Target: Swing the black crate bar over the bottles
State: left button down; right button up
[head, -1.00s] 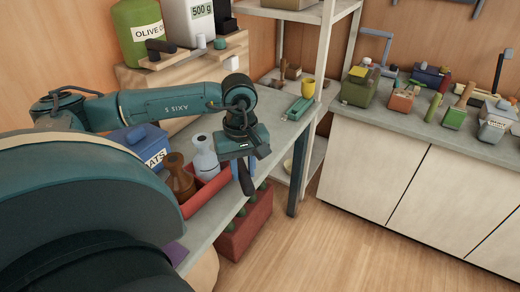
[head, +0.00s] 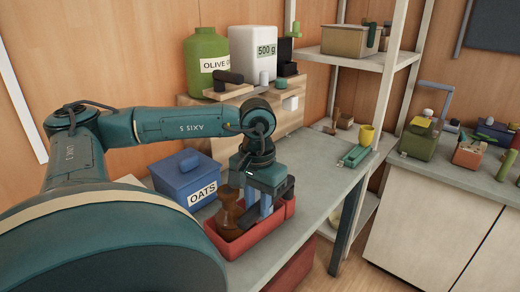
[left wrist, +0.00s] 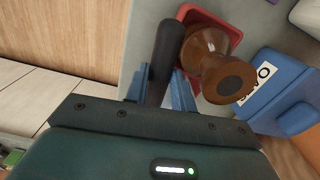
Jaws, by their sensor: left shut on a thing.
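The red crate (head: 232,250) stands on the grey table; it also shows in the left wrist view (left wrist: 187,12). A brown bottle (head: 229,212) stands in its left part and shows large in the left wrist view (left wrist: 212,62). The pale bottle is hidden, apparently behind my left gripper (head: 260,208). That gripper is above the crate, pointing down. In the left wrist view its blue fingers (left wrist: 160,88) are shut on the black crate bar (left wrist: 166,52), beside the brown bottle. In the head view the bar is mostly hidden. My right gripper is out of view.
A blue OATS box (head: 186,178) stands close left of the crate. Behind is a wooden stand (head: 292,113) with a green olive oil container (head: 207,62) and a white 500 g container (head: 252,55). The table's front right is clear.

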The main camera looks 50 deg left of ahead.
pick_arm(q)
jog(key=shift+a, duration=0.35)
jog(key=shift+s+m, duration=0.1)
jog(key=shift+m, duration=0.2)
jog(key=c, duration=1.2)
grip_release()
jog(key=shift+o, duration=0.2)
jog(key=shift+r, duration=0.1)
notch_tip(320, 180, up, 13)
jog(key=p, duration=0.3)
jog(key=shift+c, duration=0.4)
